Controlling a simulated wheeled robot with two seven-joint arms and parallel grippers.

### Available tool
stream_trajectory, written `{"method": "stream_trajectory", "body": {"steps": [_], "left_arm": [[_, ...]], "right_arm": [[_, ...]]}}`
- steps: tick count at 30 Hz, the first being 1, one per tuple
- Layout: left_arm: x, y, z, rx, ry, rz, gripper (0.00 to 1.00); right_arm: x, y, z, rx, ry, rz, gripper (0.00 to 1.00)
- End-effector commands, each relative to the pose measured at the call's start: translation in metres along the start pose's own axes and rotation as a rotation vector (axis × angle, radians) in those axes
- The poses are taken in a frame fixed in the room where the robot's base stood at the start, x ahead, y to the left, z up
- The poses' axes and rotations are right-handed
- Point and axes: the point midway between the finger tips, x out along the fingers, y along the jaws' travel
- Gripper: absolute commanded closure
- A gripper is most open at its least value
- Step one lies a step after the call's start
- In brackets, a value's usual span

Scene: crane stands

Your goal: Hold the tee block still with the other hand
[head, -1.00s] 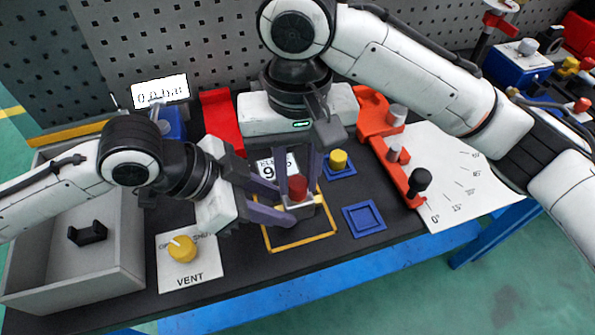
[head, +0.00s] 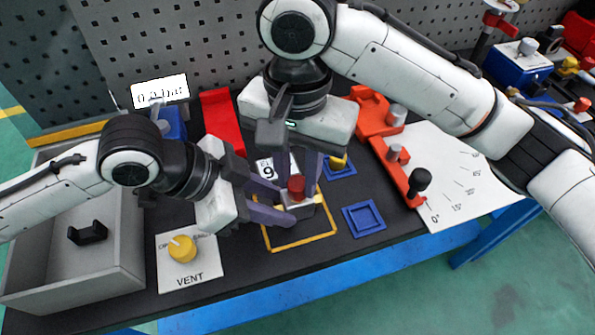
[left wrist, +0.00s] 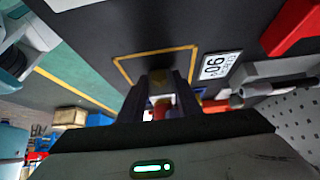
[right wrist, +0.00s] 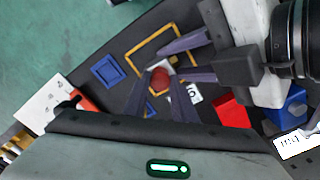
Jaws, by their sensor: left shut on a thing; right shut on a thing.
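The tee block (head: 309,207), pale grey, stands inside a yellow outline (head: 305,242) on the dark bench. A red cap (head: 296,184) is on top of it. My left gripper (head: 290,205) comes from the left with its fingers on either side of the block, shut on it. My right gripper (head: 297,175) reaches down from above and is shut on the red cap, which also shows between its fingers in the right wrist view (right wrist: 160,79). The fingers hide much of the block.
A yellow-topped part (head: 338,162) sits in a blue holder to the right; another blue holder (head: 364,218) is empty. A VENT panel (head: 190,270) and grey tray (head: 130,265) are at left; orange fixture (head: 392,165) at right.

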Motion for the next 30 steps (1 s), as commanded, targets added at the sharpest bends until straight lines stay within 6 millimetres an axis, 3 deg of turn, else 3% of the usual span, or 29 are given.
{"method": "stream_trajectory", "body": {"steps": [7, 16, 26, 30], "left_arm": [[-0.0006, -0.0007, -0.0009, 0.000, 0.002, -0.002, 0.99], [-0.0006, -0.0007, -0.0009, 0.000, 0.002, -0.002, 0.99], [-0.0006, -0.0007, -0.0008, 0.000, 0.002, -0.002, 0.99], [-0.0006, -0.0007, -0.0008, 0.000, 0.002, -0.002, 0.99]], "right_arm": [[0.0002, 0.0005, -0.0002, 0.050, 0.000, 0.002, 1.00], [0.0004, 0.0006, -0.0001, 0.411, 0.000, 0.002, 1.00], [0.0005, 0.0006, -0.0001, 0.449, 0.000, 0.002, 1.00], [0.0005, 0.0006, -0.0001, 0.546, 0.000, 0.002, 1.00]]}}
